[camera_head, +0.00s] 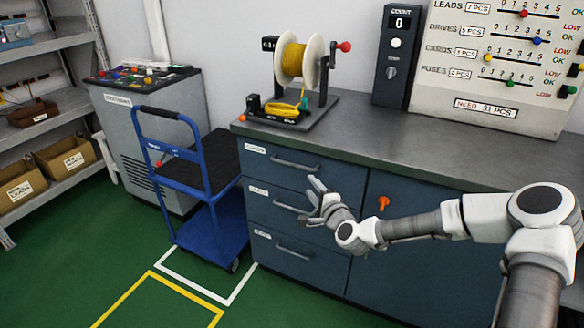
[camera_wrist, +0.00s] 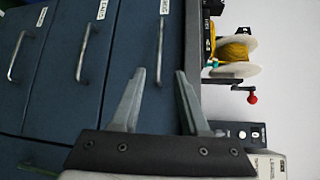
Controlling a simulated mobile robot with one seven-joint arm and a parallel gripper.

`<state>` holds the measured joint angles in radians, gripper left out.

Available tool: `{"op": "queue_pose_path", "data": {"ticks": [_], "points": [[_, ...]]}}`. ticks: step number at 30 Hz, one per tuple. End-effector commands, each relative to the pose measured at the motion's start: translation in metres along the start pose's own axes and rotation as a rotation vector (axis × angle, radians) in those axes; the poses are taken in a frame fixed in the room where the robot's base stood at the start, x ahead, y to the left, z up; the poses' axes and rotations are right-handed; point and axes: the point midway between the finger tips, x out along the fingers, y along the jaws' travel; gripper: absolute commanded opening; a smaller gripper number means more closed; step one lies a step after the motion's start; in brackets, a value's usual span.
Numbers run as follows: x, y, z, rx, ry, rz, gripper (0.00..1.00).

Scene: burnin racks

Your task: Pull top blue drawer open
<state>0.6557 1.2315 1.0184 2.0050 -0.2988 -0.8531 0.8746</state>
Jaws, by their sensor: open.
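The top blue drawer (camera_head: 280,178) is shut in the cabinet under the grey worktop, with a small white label and a silver bar handle (camera_head: 296,165). In the wrist view, turned sideways, the top drawer (camera_wrist: 138,45) is the panel nearest the worktop, and its handle (camera_wrist: 161,50) lies in line with the gap between my fingers. My gripper (camera_head: 312,200) is open and empty in front of the drawer stack, a little below the top handle in the head view. Its two fingers also show in the wrist view (camera_wrist: 161,74). I see no clear contact with the handle.
Two lower drawers with handles (camera_head: 291,208) (camera_head: 293,252) are shut. A cabinet door with an orange knob (camera_head: 383,203) is at their right. A blue cart (camera_head: 210,190) stands close on the left. A spool of yellow wire (camera_head: 293,60) stands on the worktop (camera_head: 400,140).

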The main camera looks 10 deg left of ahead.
Motion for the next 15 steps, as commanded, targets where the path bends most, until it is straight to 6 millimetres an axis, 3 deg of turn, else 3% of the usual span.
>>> {"op": "queue_pose_path", "data": {"ticks": [15], "points": [[0.081, 0.002, 0.002, -0.003, -0.003, 0.002, 0.45]]}}
